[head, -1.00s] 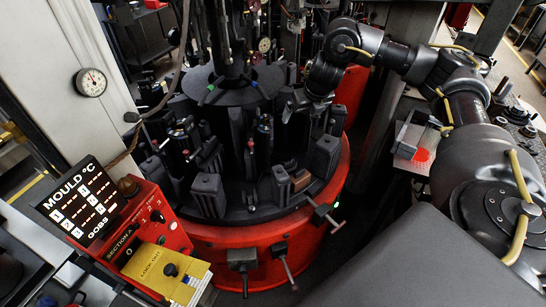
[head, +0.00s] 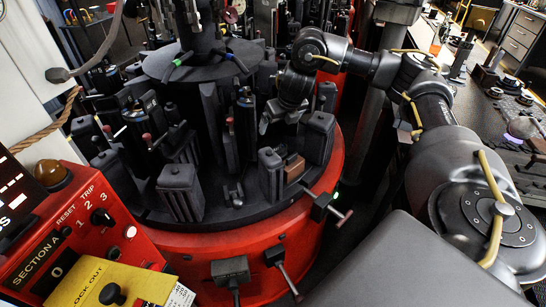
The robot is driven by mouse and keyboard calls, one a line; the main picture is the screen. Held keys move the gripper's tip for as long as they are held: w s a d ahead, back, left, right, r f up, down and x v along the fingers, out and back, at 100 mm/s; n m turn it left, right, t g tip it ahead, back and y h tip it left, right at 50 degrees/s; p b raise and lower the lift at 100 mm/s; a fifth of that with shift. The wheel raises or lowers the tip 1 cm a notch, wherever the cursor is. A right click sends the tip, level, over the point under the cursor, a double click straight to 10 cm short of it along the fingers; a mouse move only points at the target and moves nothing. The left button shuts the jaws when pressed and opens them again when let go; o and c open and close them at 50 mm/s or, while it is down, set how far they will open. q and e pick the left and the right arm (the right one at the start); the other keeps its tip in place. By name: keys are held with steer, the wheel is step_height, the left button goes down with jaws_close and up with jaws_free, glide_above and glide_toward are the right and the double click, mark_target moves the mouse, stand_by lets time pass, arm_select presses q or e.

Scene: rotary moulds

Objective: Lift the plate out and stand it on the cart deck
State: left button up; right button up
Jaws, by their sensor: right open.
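My right arm comes in from the right and reaches over the round black mould table (head: 240,214). My right gripper (head: 272,117) hangs at the table's right side, above and behind the dark mould blocks, and is open. Its fingertips are small and dark here, and I see nothing held between them. I cannot make out the plate for certain among the dark parts. A small brown block (head: 293,167) sits between two dark mould blocks (head: 270,174) (head: 318,138) near the front right rim. I cannot identify the cart deck. My left gripper is out of view.
A red control box (head: 85,225) with a yellow lockout plate (head: 112,287) stands at the lower left. Black clamps with handles (head: 231,270) stick out from the red base (head: 195,262). A bench with dark parts (head: 500,95) is at the right.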

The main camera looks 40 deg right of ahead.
steer(key=f, duration=0.1)
steer(key=b, duration=0.2)
glide_above(273, 142)
steer(key=s, duration=0.2)
steer(key=f, duration=0.4)
steer(key=shift+w+f, duration=0.35)
steer(key=x, duration=0.3)
steer(key=b+x, duration=0.1)
steer(key=shift+s+f, duration=0.25)
steer(key=shift+f, duration=0.1)
steer(key=shift+w+f, duration=0.15)
steer(key=shift+f, duration=0.15)
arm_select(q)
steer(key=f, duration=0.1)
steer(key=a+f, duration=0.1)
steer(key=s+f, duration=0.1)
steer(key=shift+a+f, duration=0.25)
